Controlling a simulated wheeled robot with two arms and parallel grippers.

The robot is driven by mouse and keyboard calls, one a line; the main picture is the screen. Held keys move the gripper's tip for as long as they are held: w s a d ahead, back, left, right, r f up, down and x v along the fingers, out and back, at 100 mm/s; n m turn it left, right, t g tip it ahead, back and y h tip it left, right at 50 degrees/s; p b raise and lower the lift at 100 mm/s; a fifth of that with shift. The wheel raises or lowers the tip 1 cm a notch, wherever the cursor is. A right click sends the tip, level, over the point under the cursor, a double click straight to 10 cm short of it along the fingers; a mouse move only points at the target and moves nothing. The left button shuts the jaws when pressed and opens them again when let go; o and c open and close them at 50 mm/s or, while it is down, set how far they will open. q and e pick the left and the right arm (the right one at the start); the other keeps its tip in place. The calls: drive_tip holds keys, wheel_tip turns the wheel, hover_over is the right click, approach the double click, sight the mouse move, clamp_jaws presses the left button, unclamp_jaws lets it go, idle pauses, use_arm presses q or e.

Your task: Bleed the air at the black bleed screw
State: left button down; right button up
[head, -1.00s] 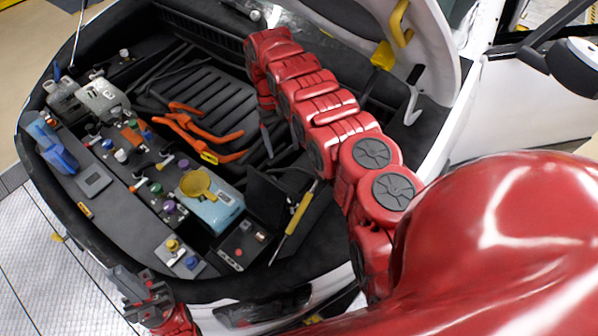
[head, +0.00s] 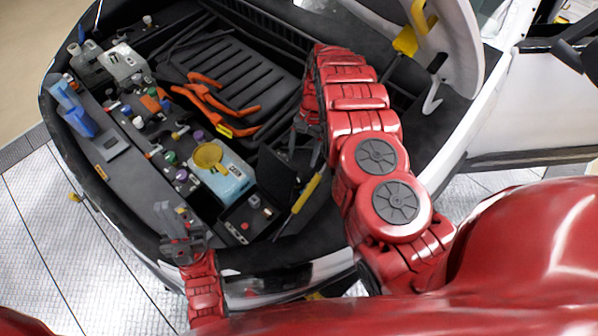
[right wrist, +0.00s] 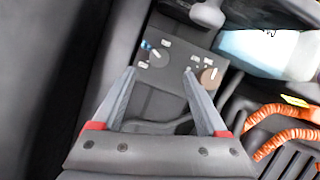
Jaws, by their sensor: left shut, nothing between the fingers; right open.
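I cannot pick out the black bleed screw with certainty. Several small coloured caps and fittings stand along the dark strip of the engine bay, among them a green one (head: 170,157) and a purple one (head: 197,136). My left gripper (head: 183,222) is shut and empty over the bay's front edge, hiding part of the small plate there. My right gripper (head: 306,140) is open and empty over the bay, right of the orange cables. In the right wrist view its fingers (right wrist: 159,73) point towards a dark panel with small pale and coloured parts (right wrist: 180,68).
A pale blue reservoir with a yellow cap (head: 208,156) stands mid-bay. Orange cables (head: 215,100) lie behind. A blue tool (head: 75,112) lies at left. The raised hood (head: 458,60) bounds the right.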

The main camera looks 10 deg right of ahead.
sight(298, 179)
drive_tip(key=x, duration=0.8)
drive_tip(key=shift+b, duration=0.4)
drive_tip(key=shift+w, duration=0.1)
